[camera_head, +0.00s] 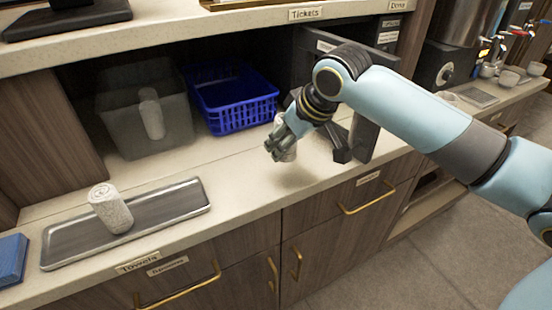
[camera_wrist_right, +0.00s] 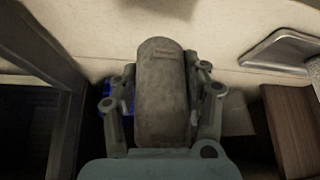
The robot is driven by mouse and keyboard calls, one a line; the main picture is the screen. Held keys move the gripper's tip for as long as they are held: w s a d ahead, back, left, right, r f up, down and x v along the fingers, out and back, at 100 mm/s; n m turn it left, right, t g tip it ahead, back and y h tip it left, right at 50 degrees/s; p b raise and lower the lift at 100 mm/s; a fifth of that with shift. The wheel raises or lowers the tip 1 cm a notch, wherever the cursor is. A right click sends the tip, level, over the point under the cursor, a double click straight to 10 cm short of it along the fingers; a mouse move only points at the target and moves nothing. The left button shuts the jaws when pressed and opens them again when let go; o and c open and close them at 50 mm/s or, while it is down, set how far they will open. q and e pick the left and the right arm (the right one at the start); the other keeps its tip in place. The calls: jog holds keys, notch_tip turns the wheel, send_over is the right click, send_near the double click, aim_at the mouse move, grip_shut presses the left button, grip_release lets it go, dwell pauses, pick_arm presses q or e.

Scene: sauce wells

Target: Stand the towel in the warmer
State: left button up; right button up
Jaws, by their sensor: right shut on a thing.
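My right gripper (camera_head: 281,146) is shut on a pale rolled towel (camera_head: 289,153) above the counter, in front of the blue basket and the dark box. In the right wrist view the towel (camera_wrist_right: 163,90) stands between the two fingers of the gripper (camera_wrist_right: 163,105). A dark box (camera_head: 308,62) with a panel (camera_head: 363,138) standing out at its front looks like the warmer; my right arm covers much of it, and its inside is hard to see. My left gripper is not in view.
Another rolled towel (camera_head: 110,210) stands on a metal tray (camera_head: 168,211) at left. A translucent bin (camera_head: 120,117) holds a pale roll. A blue basket (camera_head: 238,118) stands beside it. The counter (camera_head: 235,190) between tray and gripper is clear.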

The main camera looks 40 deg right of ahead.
aim_at(277, 172)
jog(key=shift+w+a+f, duration=0.15)
jog(key=shift+w+f, duration=0.15)
jog(key=shift+w, duration=0.2)
jog(key=shift+w+a+f, duration=0.15)
jog(key=shift+w+f, duration=0.15)
jog(key=shift+w, duration=0.2)
jog(key=shift+f, duration=2.1)
jog(key=o, duration=1.1)
jog(key=shift+f, duration=0.1)
jog(key=shift+o, duration=0.2)
